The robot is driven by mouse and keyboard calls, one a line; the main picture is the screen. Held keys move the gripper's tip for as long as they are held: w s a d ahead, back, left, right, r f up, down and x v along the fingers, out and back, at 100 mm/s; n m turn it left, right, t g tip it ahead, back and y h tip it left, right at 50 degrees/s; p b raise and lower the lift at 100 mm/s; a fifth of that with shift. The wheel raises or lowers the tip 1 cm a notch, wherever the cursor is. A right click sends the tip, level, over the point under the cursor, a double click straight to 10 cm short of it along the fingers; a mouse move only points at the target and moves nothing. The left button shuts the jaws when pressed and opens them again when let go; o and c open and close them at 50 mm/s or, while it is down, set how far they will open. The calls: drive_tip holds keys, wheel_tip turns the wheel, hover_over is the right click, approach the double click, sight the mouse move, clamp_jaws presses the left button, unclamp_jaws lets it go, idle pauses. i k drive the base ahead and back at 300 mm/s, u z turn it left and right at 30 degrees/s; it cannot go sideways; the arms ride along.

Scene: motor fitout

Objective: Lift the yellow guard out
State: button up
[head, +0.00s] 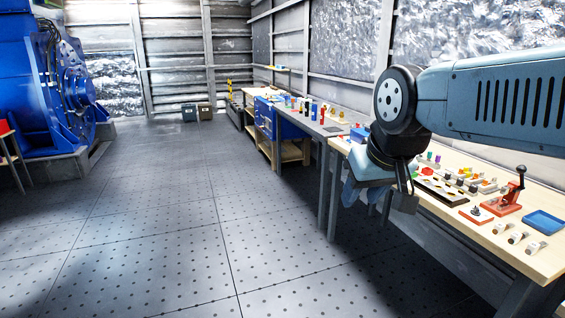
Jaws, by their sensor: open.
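I cannot make out a yellow guard for certain. A small yellow piece (229,86) stands far off at the back end of the bench row, too small to identify. A flat yellow strip (278,68) shows against the far right wall. My gripper (398,198) hangs at the right, in front of the near wooden bench (537,262). It is open, seen from the side and partly hidden by my own wrist. I see nothing held in it. Both yellow things are far from it.
The near bench carries a red hand press (509,196), a blue tray (543,222), a black rack (440,190) and several small parts. A large blue machine (35,80) stands at left. Two small boxes (197,112) sit by the back wall. The dark floor between is clear.

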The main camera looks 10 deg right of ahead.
sight(465, 168)
drive_tip(key=z, duration=0.4)
drive_tip(key=i, duration=1.1)
drive_tip(key=z, duration=0.9)
drive_tip(key=i, duration=0.8)
drive_tip(key=z, duration=0.35)
drive_tip(key=k, duration=0.85)
drive_tip(key=z, duration=0.2)
drive_tip(key=i, duration=0.85)
drive_tip(key=u, duration=0.15)
